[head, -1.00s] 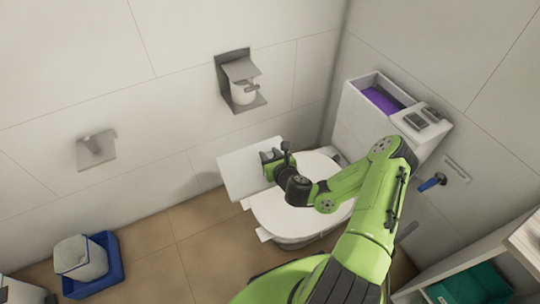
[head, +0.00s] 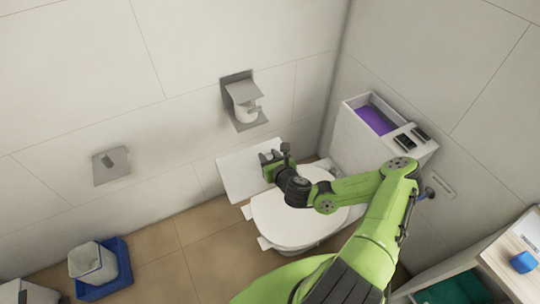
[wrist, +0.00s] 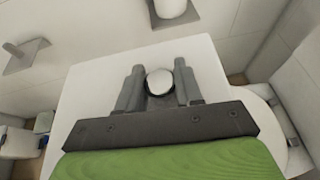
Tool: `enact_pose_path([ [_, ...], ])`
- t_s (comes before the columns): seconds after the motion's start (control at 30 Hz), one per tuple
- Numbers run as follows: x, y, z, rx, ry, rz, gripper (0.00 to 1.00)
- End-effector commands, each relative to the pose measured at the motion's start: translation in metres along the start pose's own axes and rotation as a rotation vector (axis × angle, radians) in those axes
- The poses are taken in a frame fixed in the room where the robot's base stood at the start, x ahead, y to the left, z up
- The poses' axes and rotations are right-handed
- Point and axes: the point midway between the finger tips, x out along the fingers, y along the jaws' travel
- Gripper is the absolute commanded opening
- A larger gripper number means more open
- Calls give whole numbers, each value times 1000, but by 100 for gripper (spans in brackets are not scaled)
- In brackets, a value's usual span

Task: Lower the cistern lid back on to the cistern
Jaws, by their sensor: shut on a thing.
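The cistern lid (head: 232,174) is a flat white panel, held out over the left side of the toilet, away from the cistern. My gripper (head: 271,161) is shut on the lid's round knob. In the wrist view the two fingers (wrist: 160,84) sit either side of the pale knob, with the lid (wrist: 92,88) spread out beneath. The white cistern (head: 345,136) stands at the back right against the wall. Its left part is open on top and shows purple inside (head: 376,120).
The toilet (head: 285,222) is below my arm, its seat cover shut. A paper holder (head: 241,92) juts from the wall behind the lid. A shelf (head: 500,262) with a blue object (head: 523,262) stands at the right. A bin in a blue tray (head: 118,270) is at the lower left.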

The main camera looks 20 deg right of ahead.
Motion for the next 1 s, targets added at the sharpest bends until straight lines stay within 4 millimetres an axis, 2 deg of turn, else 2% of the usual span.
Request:
enact_pose_path([
  [0.27,-1,-10,7,13,-14,-26,0],
  [0.57,1,-62,13,103,-18,-227,0],
  [0.8,2,-90,16,151,-19,-336,0],
  [1.0,4,-140,24,233,-26,-526,0],
])
